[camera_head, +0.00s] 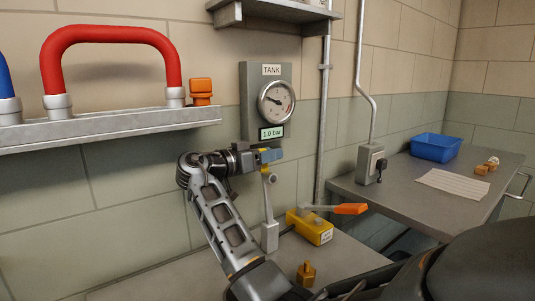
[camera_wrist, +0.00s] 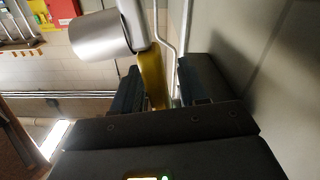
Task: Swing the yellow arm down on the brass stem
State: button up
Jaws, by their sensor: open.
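My gripper (camera_head: 268,155) is open in front of the wall, just below the tank gauge. In the wrist view a yellow bar (camera_wrist: 152,75), which looks like the yellow arm, lies between the parted fingers (camera_wrist: 160,88). I cannot tell whether either finger touches it. A small part of the yellow arm (camera_head: 264,168) shows just under the fingers in the head view; the rest is hidden. A grey cylinder (camera_wrist: 95,38) is close beside the bar in the wrist view. I cannot make out the brass stem.
A grey lever (camera_head: 268,200) stands upright below my gripper. A yellow block (camera_head: 310,228) with an orange handle (camera_head: 350,209) is to its right. The gauge (camera_head: 276,102) hangs close above; a shelf (camera_head: 110,126) with a red pipe (camera_head: 110,35) is at left.

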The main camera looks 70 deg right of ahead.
grip_shut()
dwell(0.4)
